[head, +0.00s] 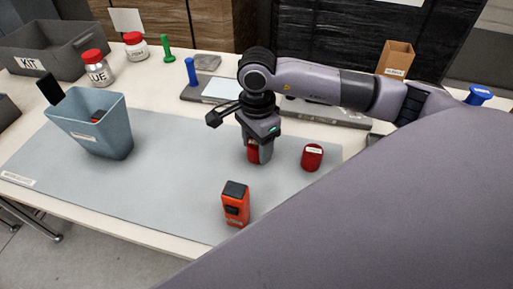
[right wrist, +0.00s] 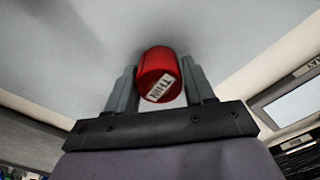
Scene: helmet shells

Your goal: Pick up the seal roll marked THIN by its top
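The red seal roll marked THIN (right wrist: 158,75) sits between the two grey fingers of my right gripper (right wrist: 160,92) in the right wrist view. Its top with the white THIN label faces the camera. In the head view my right gripper (head: 258,150) points down over the mat, and some of the red roll (head: 253,152) shows between its fingers. The fingers are close on both sides of the roll; I cannot tell whether they press on it. The roll appears to stand on the mat. My left gripper is not in view.
Another red roll (head: 312,158) with a label stands right of the gripper. An orange-red device with a dark top (head: 236,206) stands nearer on the grey mat (head: 180,175). A blue-grey bin (head: 105,130) is at left. Jars (head: 97,70), a KIT crate (head: 60,55) and a tray (head: 330,113) stand behind.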

